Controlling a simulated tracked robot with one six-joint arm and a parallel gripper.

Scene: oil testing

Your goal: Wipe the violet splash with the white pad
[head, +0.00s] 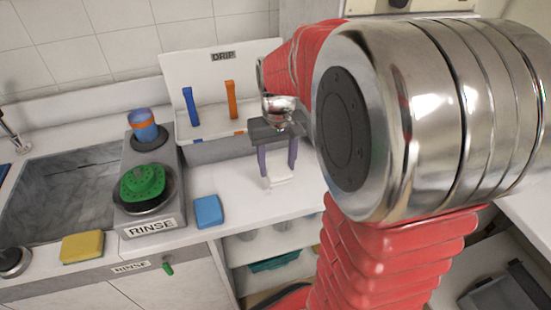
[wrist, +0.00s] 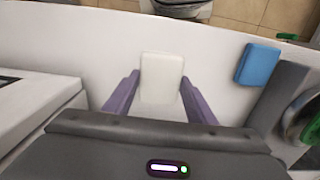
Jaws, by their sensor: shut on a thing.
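The white pad (head: 280,181) is between the purple fingers of my gripper (head: 277,169), low over the white counter, right of the blue sponge. In the wrist view the pad (wrist: 162,76) sits between the two fingertips of my gripper (wrist: 160,86), which is shut on it. I cannot tell whether the pad touches the counter. The violet splash does not show in either view; my arm, gripper and pad hide part of the counter.
A blue sponge (head: 208,211) lies left of my gripper, beside the grey RINSE stand (head: 151,225). A white DRIP rack (head: 182,75) with blue and orange pieces stands behind. A yellow sponge (head: 82,247) lies near the sink (head: 60,190). The counter's front edge is close.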

